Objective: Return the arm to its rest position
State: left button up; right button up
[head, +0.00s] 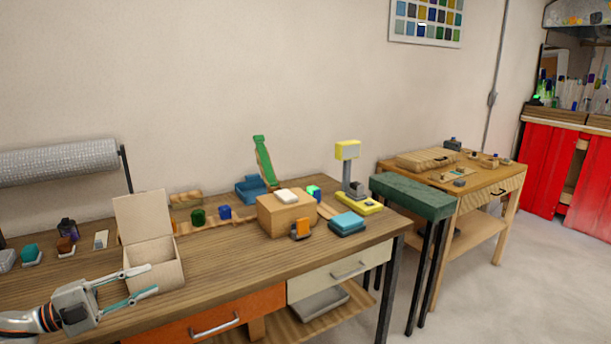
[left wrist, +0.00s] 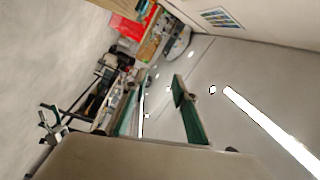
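My left gripper (head: 153,280) comes in from the lower left in the head view, just above the front left part of the workbench (head: 235,270). Its two fingers are spread apart and point right, with nothing between them. They pass in front of the open light wooden box (head: 165,272), whose lid stands upright. I cannot tell whether the fingers touch the box. In the left wrist view the gripper (left wrist: 159,78) also shows two separated green fingers with empty space between. My right gripper is in neither view.
A wooden block (head: 285,218), a yellow-topped stand (head: 348,165) and a blue box (head: 346,223) stand on the bench. A paper roll (head: 60,160) is at the back left. A green-topped stand (head: 412,195) and a second wooden table (head: 480,168) are to the right.

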pick_arm(q)
jog(key=s+d+f+n+t+y, duration=0.1)
jog(key=s+d+f+n+t, duration=0.15)
jog(key=d+f, duration=0.25)
jog(key=s+d+f+n+t+y, duration=0.1)
jog(key=d+f+n, duration=0.3)
jog(key=d+f, duration=0.15)
jog(key=s+d+f+n+g+y, duration=0.1)
jog(key=s+d+f+n+y, duration=0.1)
jog(key=s+f, duration=0.5)
jog(key=s+d+f+n+g+y, duration=0.1)
jog(key=s+d+f+n+y, duration=0.2)
jog(key=s+f+n+y, duration=0.2)
jog(key=s+d+f+n+g+y, duration=0.1)
jog(key=s+d+f+n+y, duration=0.2)
jog(key=s+f+n, duration=0.4)
jog(key=s+f, duration=0.2)
jog(key=s, duration=0.3)
jog(key=shift+s+d+g, duration=0.2)
jog(key=shift+g, duration=0.15)
jog(key=shift+f, duration=0.1)
